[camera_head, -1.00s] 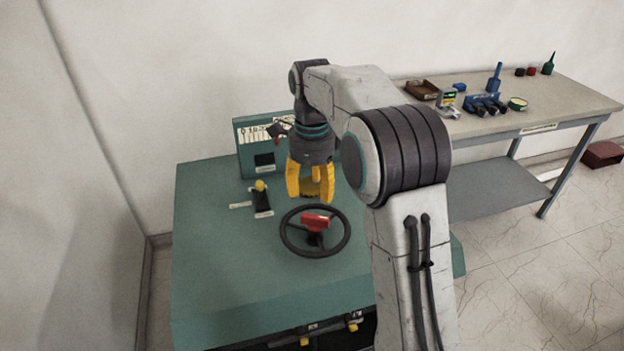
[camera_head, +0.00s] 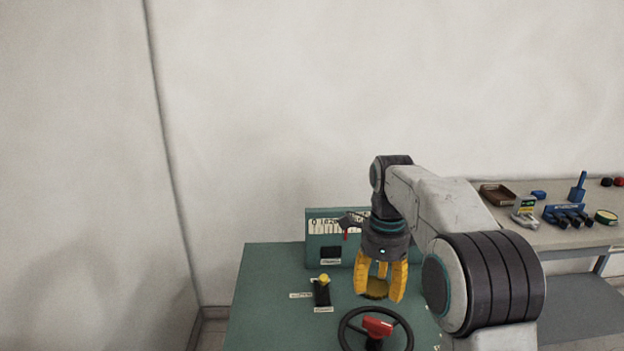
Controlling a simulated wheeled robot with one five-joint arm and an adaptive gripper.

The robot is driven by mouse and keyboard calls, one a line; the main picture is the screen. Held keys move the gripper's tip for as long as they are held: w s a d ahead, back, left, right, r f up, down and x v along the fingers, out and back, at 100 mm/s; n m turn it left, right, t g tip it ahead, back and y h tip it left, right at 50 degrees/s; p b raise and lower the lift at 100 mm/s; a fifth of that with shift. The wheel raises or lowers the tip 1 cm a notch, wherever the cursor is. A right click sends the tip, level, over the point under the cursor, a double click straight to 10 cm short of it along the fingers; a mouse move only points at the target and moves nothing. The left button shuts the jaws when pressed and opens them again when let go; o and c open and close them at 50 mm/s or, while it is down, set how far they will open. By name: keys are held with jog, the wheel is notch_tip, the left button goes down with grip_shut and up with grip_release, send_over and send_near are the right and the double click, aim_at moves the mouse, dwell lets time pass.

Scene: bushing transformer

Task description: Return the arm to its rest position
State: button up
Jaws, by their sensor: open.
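My gripper (camera_head: 380,290) has yellow fingers that are spread apart with nothing between them. It points down above the green console (camera_head: 275,270), just behind the black steering wheel (camera_head: 347,329) with its red centre piece (camera_head: 377,326). The fingers look apart from the wheel. My arm reaches in from the lower right, bent at the elbow. The lower part of the wheel is cut off by the bottom edge of the picture.
A lever with a yellow knob (camera_head: 324,278) stands left of my gripper. A gauge panel (camera_head: 325,238) rises at the console's back, partly hidden by my arm. A workbench (camera_head: 520,236) at right holds a brown tray (camera_head: 497,194) and blue tools (camera_head: 567,215). Walls stand behind and left.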

jog(key=w+n, duration=0.2)
jog(key=n, duration=1.4)
send_over(374, 335)
notch_tip(374, 335, down, 7)
jog(key=shift+r, duration=0.2)
jog(key=s+n, duration=0.2)
jog(key=s+f+n, duration=0.1)
jog(key=s+n, duration=0.1)
jog(key=s, duration=0.1)
jog(key=shift+s+d+f, duration=0.1)
jog(key=shift+s, duration=0.15)
jog(key=s+r+n+t, duration=0.1)
jog(key=s+r+t, duration=0.1)
jog(key=s, duration=0.8)
jog(key=s+r+n+t, duration=0.1)
jog(key=s+r, duration=0.3)
jog(key=s, duration=0.6)
jog(key=shift+s+d+r+n+t, duration=0.2)
jog(key=shift+d+n+t, duration=0.15)
jog(key=shift+t, duration=0.25)
jog(key=shift+w+d, duration=0.1)
jog(key=shift+d, duration=0.05)
